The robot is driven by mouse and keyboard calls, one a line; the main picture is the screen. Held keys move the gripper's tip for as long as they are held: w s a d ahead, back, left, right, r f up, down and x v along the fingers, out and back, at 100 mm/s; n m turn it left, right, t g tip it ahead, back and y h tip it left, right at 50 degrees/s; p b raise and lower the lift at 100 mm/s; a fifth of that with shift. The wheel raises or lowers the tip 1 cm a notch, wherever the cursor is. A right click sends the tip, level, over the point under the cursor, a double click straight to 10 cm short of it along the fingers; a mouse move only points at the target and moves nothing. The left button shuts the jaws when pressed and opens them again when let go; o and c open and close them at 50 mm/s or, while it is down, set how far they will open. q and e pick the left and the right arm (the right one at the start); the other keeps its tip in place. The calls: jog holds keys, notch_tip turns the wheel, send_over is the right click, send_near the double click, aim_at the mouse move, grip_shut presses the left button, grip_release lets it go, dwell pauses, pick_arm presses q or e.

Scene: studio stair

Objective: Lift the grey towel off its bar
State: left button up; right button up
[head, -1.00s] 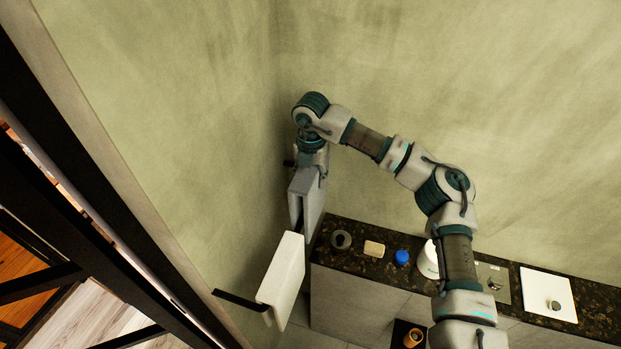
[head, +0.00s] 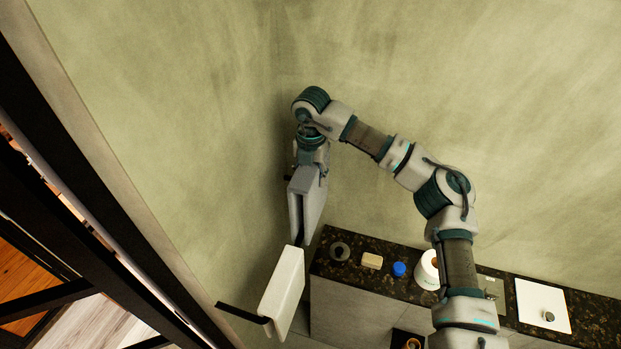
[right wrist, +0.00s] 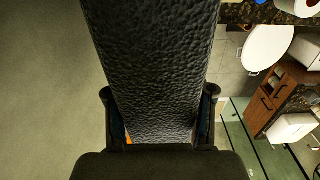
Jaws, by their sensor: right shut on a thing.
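The grey towel (head: 307,200) hangs folded below my right gripper (head: 311,170), close to the left wall in the head view. The gripper is shut on its upper part. In the right wrist view the towel (right wrist: 155,75) is a dark, rough-textured sheet filling the middle, between the two fingers of the gripper (right wrist: 158,118). I cannot tell whether the towel still touches this bar. My left gripper is not in view.
A white towel (head: 283,288) hangs on a black bar (head: 240,312) nearer to me, just below the grey one. A dark stone counter (head: 460,285) at the right carries a soap-like block (head: 372,261), a blue-capped item (head: 399,269) and a white roll (head: 427,268).

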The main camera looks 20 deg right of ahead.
jog(key=shift+r, duration=2.5)
jog(key=shift+s+d+f+b, duration=0.1)
jog(key=shift+s+d+b, duration=0.3)
jog(key=shift+d+b, duration=0.15)
jog(key=s+d, duration=0.1)
jog(key=d+b, duration=0.1)
jog(key=s+d+b, duration=0.1)
jog(key=d, duration=0.1)
jog(key=shift+s, duration=0.3)
